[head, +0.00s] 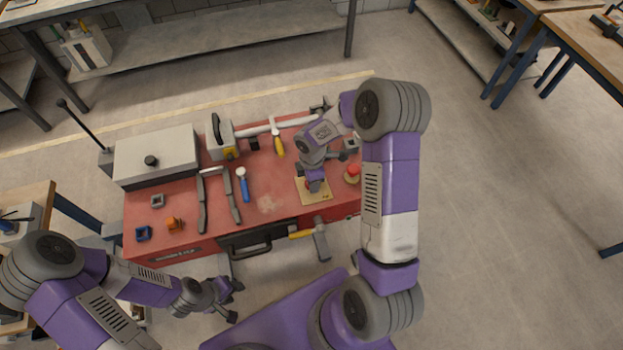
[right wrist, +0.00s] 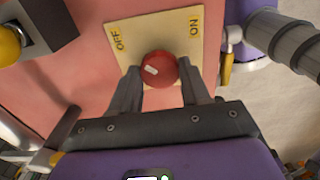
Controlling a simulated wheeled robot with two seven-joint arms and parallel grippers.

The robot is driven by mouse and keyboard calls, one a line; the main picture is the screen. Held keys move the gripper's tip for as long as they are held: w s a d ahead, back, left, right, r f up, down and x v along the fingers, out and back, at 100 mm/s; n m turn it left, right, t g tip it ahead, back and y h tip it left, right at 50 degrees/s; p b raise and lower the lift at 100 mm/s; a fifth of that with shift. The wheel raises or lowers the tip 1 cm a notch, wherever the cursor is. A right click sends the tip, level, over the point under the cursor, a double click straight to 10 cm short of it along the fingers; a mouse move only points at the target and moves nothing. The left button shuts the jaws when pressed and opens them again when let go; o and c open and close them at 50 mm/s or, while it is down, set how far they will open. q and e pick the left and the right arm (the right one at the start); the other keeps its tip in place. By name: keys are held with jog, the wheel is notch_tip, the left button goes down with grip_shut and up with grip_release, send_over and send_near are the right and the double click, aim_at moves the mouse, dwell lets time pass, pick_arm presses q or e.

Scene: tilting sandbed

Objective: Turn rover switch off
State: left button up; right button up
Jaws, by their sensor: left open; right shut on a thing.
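The rover switch is a beige plate (right wrist: 140,35) with OFF at its left and ON at its right in the right wrist view. Its round red knob (right wrist: 159,69) has a small white mark and appears between the two labels; its exact lean cannot be told. My right gripper (right wrist: 160,82) is shut on this knob, one finger on each side. In the head view the plate (head: 325,194) lies on the red bench top, and my right gripper (head: 314,184) is over it, hiding the knob. My left gripper (head: 232,301) is open and empty in front of the bench.
The red bench (head: 270,203) carries a grey box (head: 155,153), a blue-handled tool (head: 243,186), dark tools (head: 203,200) and small blocks at the left. A red button (head: 352,172) stands right of the plate. A hammer (head: 320,243) is at the front edge.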

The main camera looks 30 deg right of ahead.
jog(key=o, duration=1.1)
jog(key=shift+d, duration=0.1)
jog(key=shift+c, duration=0.2)
notch_tip(320, 180, up, 8)
jog(key=shift+f+p, duration=0.2)
jog(key=shift+p, duration=0.2)
jog(key=shift+s+f, duration=0.1)
